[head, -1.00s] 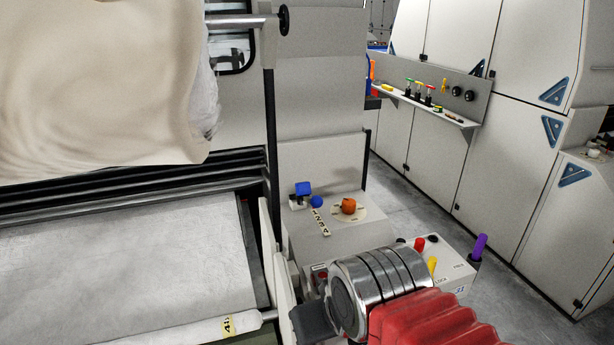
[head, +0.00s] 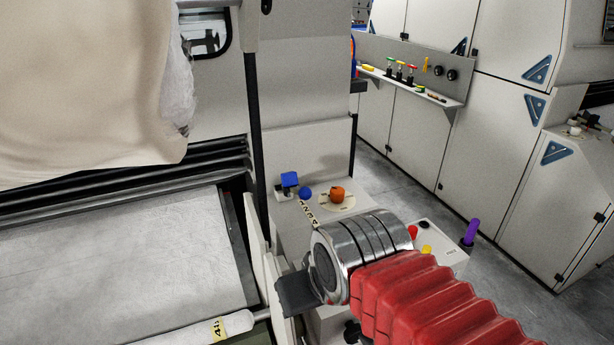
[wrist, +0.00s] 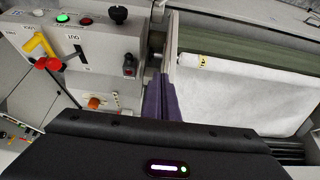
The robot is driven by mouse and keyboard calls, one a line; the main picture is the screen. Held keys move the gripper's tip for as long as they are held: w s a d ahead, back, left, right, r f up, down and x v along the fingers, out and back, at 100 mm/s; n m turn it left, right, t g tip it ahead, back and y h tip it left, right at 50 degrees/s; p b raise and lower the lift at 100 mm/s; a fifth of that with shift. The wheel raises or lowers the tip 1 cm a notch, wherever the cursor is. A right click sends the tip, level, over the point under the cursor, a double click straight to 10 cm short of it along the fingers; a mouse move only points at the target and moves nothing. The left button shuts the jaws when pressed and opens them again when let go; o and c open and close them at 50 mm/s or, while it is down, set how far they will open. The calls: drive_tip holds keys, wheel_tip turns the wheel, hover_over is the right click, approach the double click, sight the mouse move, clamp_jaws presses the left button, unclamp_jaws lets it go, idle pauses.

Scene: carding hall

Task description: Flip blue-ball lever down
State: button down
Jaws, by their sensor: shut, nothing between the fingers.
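My gripper's fingers are hidden in the head view; a dark part at my arm's end shows below and in front of the ball. In the wrist view my gripper (wrist: 160,112) has purple fingers close together, shut and empty, beside a control box. The blue ball is not visible there.
The white roller (head: 190,330) and draped fabric (head: 80,80) fill the left.

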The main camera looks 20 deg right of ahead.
drive_tip(key=w+d+r, duration=0.3)
drive_tip(key=w+r, duration=0.1)
drive_tip(key=w, duration=0.4)
drive_tip(key=w+d+r+m+g+y, duration=0.1)
drive_tip(key=w+d+r, duration=0.2)
drive_tip(key=w+r, duration=0.35)
drive_tip(key=w+d+r, duration=0.3)
drive_tip(key=w+d, duration=0.1)
drive_tip(key=w, duration=0.5)
drive_tip(key=w+d, duration=0.6)
drive_tip(key=w, duration=0.2)
drive_tip(key=shift+d+y, duration=0.15)
drive_tip(key=shift+y, duration=0.15)
drive_tip(key=x, duration=0.3)
drive_tip(key=s+x, duration=0.1)
drive_tip(key=x, duration=0.3)
drive_tip(key=s+x, duration=0.1)
drive_tip(key=x, duration=0.3)
drive_tip(key=shift+w+f, duration=0.1)
drive_tip(key=shift+f, duration=0.45)
drive_tip(key=shift+s+a+f, duration=0.15)
drive_tip(key=shift+a+f, duration=0.05)
drive_tip(key=shift+f, duration=0.2)
drive_tip(key=shift+s+a+f, duration=0.15)
drive_tip(key=shift+s+f, duration=0.05)
drive_tip(key=shift+f, duration=0.2)
